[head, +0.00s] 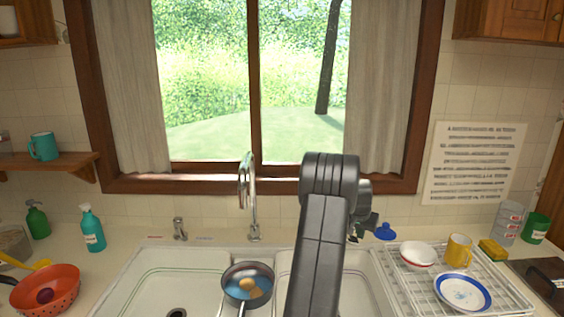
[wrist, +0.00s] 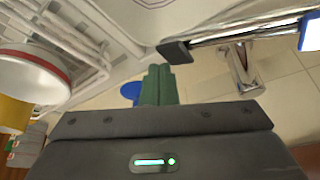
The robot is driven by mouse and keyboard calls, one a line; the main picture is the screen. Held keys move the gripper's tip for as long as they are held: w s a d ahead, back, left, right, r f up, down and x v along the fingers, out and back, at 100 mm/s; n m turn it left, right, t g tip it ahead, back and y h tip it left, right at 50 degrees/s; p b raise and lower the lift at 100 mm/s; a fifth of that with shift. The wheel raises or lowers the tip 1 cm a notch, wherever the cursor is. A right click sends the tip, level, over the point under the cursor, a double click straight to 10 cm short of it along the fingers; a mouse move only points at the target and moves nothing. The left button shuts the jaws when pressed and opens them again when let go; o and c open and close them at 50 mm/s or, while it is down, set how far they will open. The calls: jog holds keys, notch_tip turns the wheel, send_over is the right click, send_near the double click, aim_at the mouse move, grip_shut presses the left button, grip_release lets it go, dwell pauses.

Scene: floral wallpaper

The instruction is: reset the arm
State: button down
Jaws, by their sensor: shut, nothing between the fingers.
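My arm rises in the middle of the head view, and my gripper (head: 362,230) hangs at its far end, partly hidden behind the arm. It is above the back of the counter, between the sink and the dish rack. In the wrist view my gripper (wrist: 158,70) shows as two dark green fingers pressed together, with nothing between them. A small blue object (head: 385,232) lies just right of the gripper in the head view. It shows partly hidden beside the fingers in the wrist view (wrist: 130,92).
The dish rack (head: 390,285) at right holds a red-rimmed bowl (head: 418,258), a yellow mug (head: 458,250) and a blue-rimmed plate (head: 463,291). A pan (head: 247,270) sits over the sink divider. The tap (head: 254,225) stands left of my arm. A red colander (head: 48,290) is far left.

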jog(key=r+p, duration=0.2)
jog(key=r, duration=0.1)
jog(key=a+r+p, duration=0.1)
jog(key=r+p, duration=0.1)
jog(key=r, duration=0.1)
jog(key=shift+a+p, duration=0.1)
jog(key=shift+p, duration=0.2)
jog(key=a+b, duration=0.1)
jog(key=a, duration=0.4)
jog(key=shift+a, duration=0.15)
jog(key=shift+a+b, duration=0.3)
jog(key=shift+a, duration=0.55)
